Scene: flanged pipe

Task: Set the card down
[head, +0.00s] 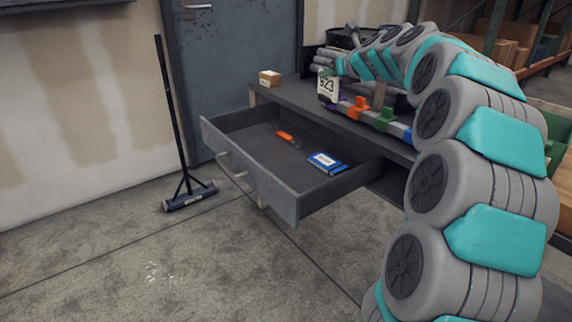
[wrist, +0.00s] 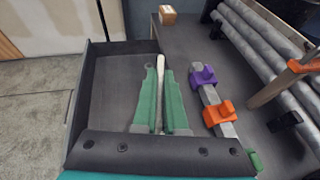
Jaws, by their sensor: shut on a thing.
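The card (head: 327,87) is pale with dark digits that look like "923". It is upright in the head view, in front of the bench's far part. My gripper (head: 339,68) is at its upper edge, mostly hidden by the card and my arm. In the wrist view, my gripper's green fingers (wrist: 158,85) are shut on the card (wrist: 160,64), which shows edge-on as a pale strip. The card looks held above the bench and drawer border; its exact height cannot be told.
The grey bench (head: 295,92) has an open drawer (head: 245,135) holding an orange-handled tool (head: 286,137) and a blue box (head: 326,162). A bar carries purple (wrist: 203,77), orange (wrist: 219,112) and green clamps (head: 384,118). A small carton (head: 270,78) and grey pipes (wrist: 262,40) lie behind.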

